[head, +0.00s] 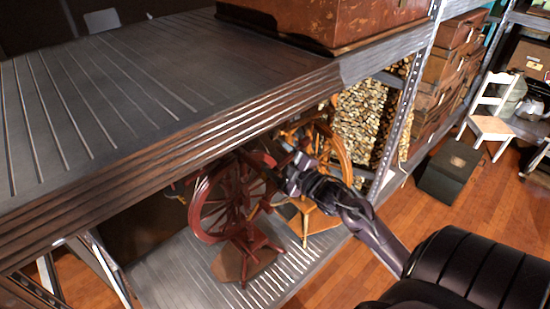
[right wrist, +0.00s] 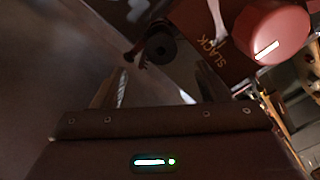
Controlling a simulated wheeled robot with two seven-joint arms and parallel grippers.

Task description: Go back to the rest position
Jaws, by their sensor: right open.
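My right arm reaches in from the lower right in the head view, and its gripper (head: 277,172) is under the edge of the grey shelf top, close to a dark red spinning wheel (head: 201,205). In the right wrist view my open gripper (right wrist: 150,92) has nothing clearly held between its fingers. A dark round knob (right wrist: 160,48) shows just beyond the fingers. A red rounded part (right wrist: 272,32) and a surface lettered "SLACK" show close by. I cannot tell whether the gripper touches the wheel. My left gripper is not in view.
The slatted grey shelf top (head: 90,100) overhangs my right gripper. A second, orange-brown spinning wheel (head: 340,150) stands behind it. A metal post (head: 408,110), a dark box (head: 449,172) and a white chair (head: 490,125) are at right. Wooden floor (head: 415,205) is open between them.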

